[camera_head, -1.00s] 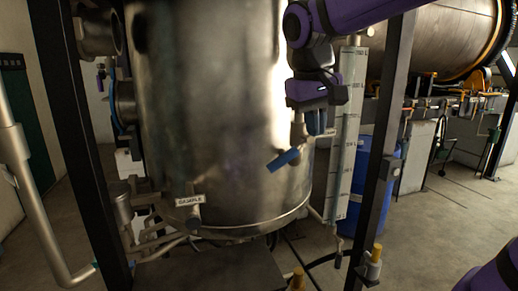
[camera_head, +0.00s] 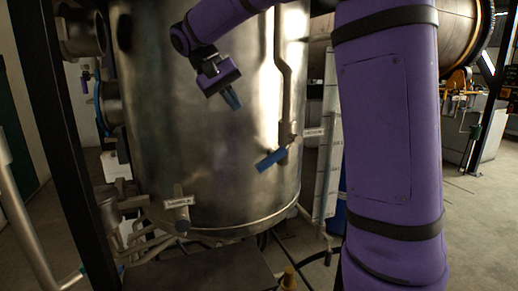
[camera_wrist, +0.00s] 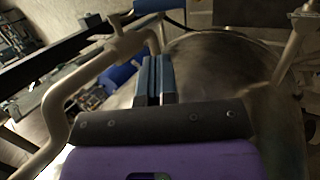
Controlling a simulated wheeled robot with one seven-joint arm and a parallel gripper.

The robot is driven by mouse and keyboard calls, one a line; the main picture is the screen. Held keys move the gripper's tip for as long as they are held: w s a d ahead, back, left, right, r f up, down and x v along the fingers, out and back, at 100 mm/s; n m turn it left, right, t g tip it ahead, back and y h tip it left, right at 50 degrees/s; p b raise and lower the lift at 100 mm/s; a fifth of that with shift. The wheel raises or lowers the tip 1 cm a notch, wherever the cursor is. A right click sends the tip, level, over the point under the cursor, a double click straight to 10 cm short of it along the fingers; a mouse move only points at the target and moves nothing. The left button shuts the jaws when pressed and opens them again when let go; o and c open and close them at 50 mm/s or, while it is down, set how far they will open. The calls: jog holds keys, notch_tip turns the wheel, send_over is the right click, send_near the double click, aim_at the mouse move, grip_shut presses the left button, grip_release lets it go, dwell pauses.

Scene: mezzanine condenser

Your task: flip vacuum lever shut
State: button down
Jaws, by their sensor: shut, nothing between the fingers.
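The vacuum lever (camera_head: 271,160) is a blue handle on a valve at the foot of a vertical pipe, on the right side of the steel vessel. It is tilted, its free end pointing down and left. A small label (camera_head: 314,132), too small to read surely, sits right of the valve. My gripper (camera_head: 233,101) is shut and empty, up and left of the lever and apart from it, in front of the vessel wall. In the wrist view, my shut fingers (camera_wrist: 153,78) show near a bent pipe; a blue patch beside them cannot be identified surely.
The steel vessel (camera_head: 205,150) fills the middle. A labelled sample valve (camera_head: 178,203) is low on its front. A dark frame post (camera_head: 55,150) stands at left. My purple arm covers much of the right side, hiding most of the sight gauge (camera_head: 330,150).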

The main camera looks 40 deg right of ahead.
send_near(271, 165)
jog(key=d+f, duration=0.1)
jog(key=f, duration=0.1)
jog(key=s+d+f, duration=0.1)
jog(key=d+f, duration=0.1)
jog(key=shift+d+f, duration=0.2)
jog(key=shift+d, duration=0.1)
dwell(0.4)
jog(key=shift+f, duration=0.1)
jog(key=shift+s+d+f+g+h, duration=0.15)
jog(key=shift+f+g+h, duration=0.25)
jog(key=shift+f+h, duration=0.9)
jog(key=d+f+h, duration=0.1)
jog(key=f+g+h, duration=0.1)
jog(key=h, duration=0.1)
jog(key=shift+s+d+f+m, duration=0.15)
jog(key=shift+d+f+m, duration=0.05)
jog(key=shift+d+m, duration=0.2)
jog(key=shift+s+d+f+g+h, duration=0.2)
jog(key=shift+d+f+g+h, duration=0.05)
jog(key=shift+d+f+h, duration=0.3)
jog(key=shift+s+d+f+g+h, duration=0.25)
jog(key=shift+d+h, duration=0.2)
jog(key=shift+d, duration=0.25)
jog(key=shift+s+d+f+g+h, duration=0.15)
jog(key=shift+d+f+g+h, duration=0.05)
jog(key=shift+d+f+h, duration=0.35)
jog(key=shift+d, duration=0.2)
